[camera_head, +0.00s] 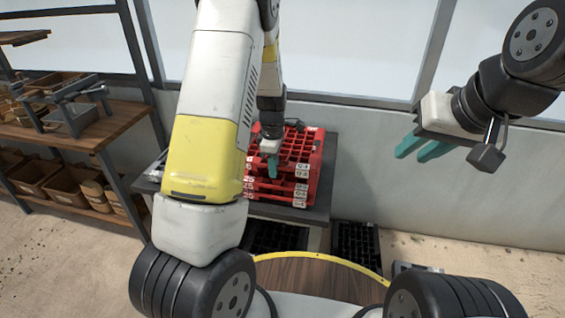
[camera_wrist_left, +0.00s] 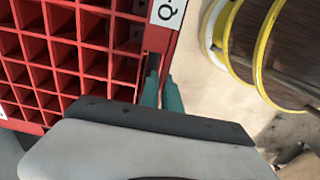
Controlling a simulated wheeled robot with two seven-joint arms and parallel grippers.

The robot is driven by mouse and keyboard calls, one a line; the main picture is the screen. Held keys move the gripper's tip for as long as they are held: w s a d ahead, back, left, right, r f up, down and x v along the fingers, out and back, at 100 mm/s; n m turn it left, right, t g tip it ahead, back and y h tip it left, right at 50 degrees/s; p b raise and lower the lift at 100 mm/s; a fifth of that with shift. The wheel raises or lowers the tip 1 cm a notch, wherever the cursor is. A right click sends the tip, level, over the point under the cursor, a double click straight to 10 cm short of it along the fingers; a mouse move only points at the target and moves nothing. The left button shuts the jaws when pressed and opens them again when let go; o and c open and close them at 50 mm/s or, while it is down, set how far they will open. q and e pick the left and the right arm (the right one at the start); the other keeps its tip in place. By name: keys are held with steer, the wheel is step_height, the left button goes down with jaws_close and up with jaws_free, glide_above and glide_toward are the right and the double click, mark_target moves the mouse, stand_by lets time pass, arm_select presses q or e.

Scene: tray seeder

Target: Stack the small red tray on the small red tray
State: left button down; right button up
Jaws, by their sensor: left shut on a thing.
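Small red trays with square cells and white labels stand one above another on a dark table; the top red tray (camera_head: 299,148) sits over the lower red trays (camera_head: 275,195). My left gripper (camera_head: 271,168) is shut on the edge of the top tray. In the left wrist view, its teal fingers (camera_wrist_left: 162,98) straddle the rim of this red tray (camera_wrist_left: 75,60) beside a white label. My arm hides part of the stack's left side. Whether the top tray touches the one below is unclear. My right gripper (camera_head: 424,148) is empty, with its fingers apart, right of the stack.
The dark table (camera_head: 318,212) stands against the wall below the windows. Black trays (camera_head: 357,250) lie low in front of it. A wooden shelf unit (camera_head: 90,130) with boxes and a metal device stands at left. Open floor lies at right.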

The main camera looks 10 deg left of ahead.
arm_select(q)
steer(key=shift+f, duration=1.8)
steer(key=c, duration=1.6)
jaws_free()
steer(key=shift+o, duration=0.2)
step_height(320, 180, up, 12)
steer(key=shift+f, duration=0.1)
steer(key=s+d+r+m+t+h, duration=0.1)
steer(key=s+r+m+t, duration=0.2)
steer(key=s+r+m, duration=0.6)
steer(key=s+d+r+m+t+h, duration=0.1)
steer(key=s+r+m+t, duration=0.2)
steer(key=s+r+m, duration=0.6)
steer(key=s+r, duration=0.1)
steer(key=s, duration=0.5)
steer(key=shift+s+r, duration=0.15)
steer(key=shift+r, duration=0.2)
